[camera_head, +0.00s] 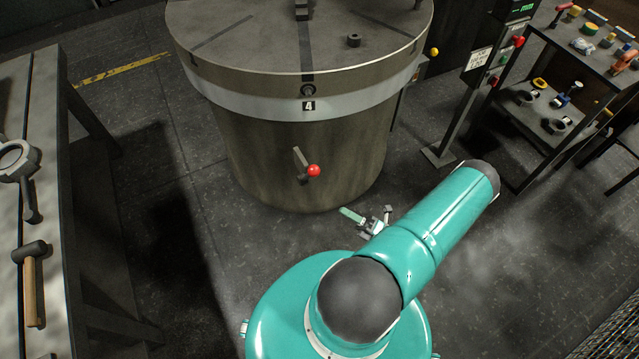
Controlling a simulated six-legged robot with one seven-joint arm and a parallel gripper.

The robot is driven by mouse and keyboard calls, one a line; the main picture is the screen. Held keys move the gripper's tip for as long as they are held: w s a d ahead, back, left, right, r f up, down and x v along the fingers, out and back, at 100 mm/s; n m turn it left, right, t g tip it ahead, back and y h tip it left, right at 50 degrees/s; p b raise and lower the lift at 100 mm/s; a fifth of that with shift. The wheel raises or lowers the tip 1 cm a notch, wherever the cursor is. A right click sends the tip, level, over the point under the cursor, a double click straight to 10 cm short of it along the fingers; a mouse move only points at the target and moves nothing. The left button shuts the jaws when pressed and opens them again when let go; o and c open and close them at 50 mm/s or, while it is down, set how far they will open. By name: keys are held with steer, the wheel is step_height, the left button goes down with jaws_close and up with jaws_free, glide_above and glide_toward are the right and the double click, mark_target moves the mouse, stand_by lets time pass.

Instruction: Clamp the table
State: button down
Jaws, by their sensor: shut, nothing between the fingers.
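The table (250,105) is a large round metal rotary table on a drum, with dark radial slots in its top and a light band marked 4. A clamp lever (301,160) with a red ball knob (314,170) sticks out from the drum's front, tilted with the knob at lower right. My gripper (352,214) shows small, below and right of the knob and apart from it, partly hidden behind my teal arm. It is shut and empty.
A workbench (58,180) with a hammer (31,285) stands at left. A control post (480,85) with buttons and a shelf (545,105) with several tools stand at right. A small dark ring (354,40) lies on the table top. The floor before the drum is clear.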

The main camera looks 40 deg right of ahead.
steer(key=h, duration=0.1)
glide_toward(308, 176)
steer(key=w+a+r, duration=0.3)
steer(key=w, duration=0.1)
steer(key=shift+w+d+r+m, duration=0.1)
steer(key=shift+w+d+m, duration=0.1)
steer(key=shift+m, duration=0.2)
steer(key=w+d+r+m+g+h, duration=0.1)
steer(key=w+r+m+g+h, duration=0.1)
steer(key=w, duration=0.3)
steer(key=shift+w+d+r+m+g, duration=0.25)
steer(key=shift+r+m+g, duration=0.15)
steer(key=shift+r+m, duration=0.35)
steer(key=shift+a, duration=0.1)
